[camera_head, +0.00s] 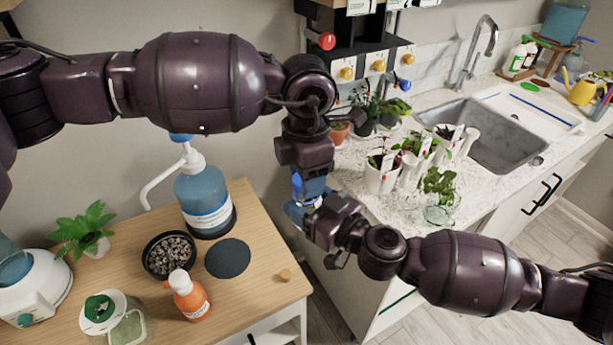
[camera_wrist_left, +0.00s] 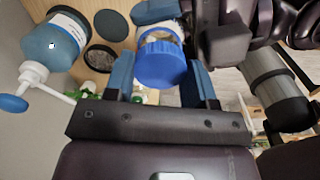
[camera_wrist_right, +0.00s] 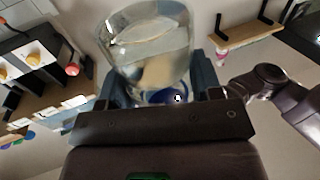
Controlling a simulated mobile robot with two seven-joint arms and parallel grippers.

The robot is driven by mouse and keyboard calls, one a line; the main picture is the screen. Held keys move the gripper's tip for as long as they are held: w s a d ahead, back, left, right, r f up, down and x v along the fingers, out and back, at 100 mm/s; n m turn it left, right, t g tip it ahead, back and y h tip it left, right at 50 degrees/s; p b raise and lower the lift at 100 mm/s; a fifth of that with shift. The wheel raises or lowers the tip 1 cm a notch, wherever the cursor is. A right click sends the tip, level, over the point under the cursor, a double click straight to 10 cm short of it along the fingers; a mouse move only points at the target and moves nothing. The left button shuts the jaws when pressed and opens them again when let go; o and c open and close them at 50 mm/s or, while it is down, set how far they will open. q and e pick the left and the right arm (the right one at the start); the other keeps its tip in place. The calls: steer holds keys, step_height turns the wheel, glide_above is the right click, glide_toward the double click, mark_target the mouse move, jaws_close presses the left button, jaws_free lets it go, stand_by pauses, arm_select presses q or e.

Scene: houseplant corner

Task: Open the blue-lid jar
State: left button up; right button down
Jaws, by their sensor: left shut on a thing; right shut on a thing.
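The jar is held in the air between my two grippers. Its blue lid (camera_head: 309,186) shows in the head view just under my left gripper (camera_head: 310,176). In the left wrist view the round blue lid (camera_wrist_left: 160,65) sits between the two fingers, which are shut on it. My right gripper (camera_head: 308,211) is shut on the glass body from the right. In the right wrist view the clear jar body (camera_wrist_right: 150,45) with pale contents is between the fingers, with some blue behind it. I cannot tell whether the lid is loose on the body.
A wooden table (camera_head: 255,295) at left carries a pump bottle (camera_head: 203,200), an orange bottle (camera_head: 188,298), a pebble bowl (camera_head: 170,254) and a dark disc (camera_head: 228,258). A counter (camera_head: 400,215) with plants and a sink stands at right. Floor shows between them.

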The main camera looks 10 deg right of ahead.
arm_select(q)
steer(key=shift+r, duration=0.35)
steer(key=shift+r, duration=2)
steer(key=shift+m, duration=0.3)
arm_select(e)
steer(key=shift+d+r, duration=0.1)
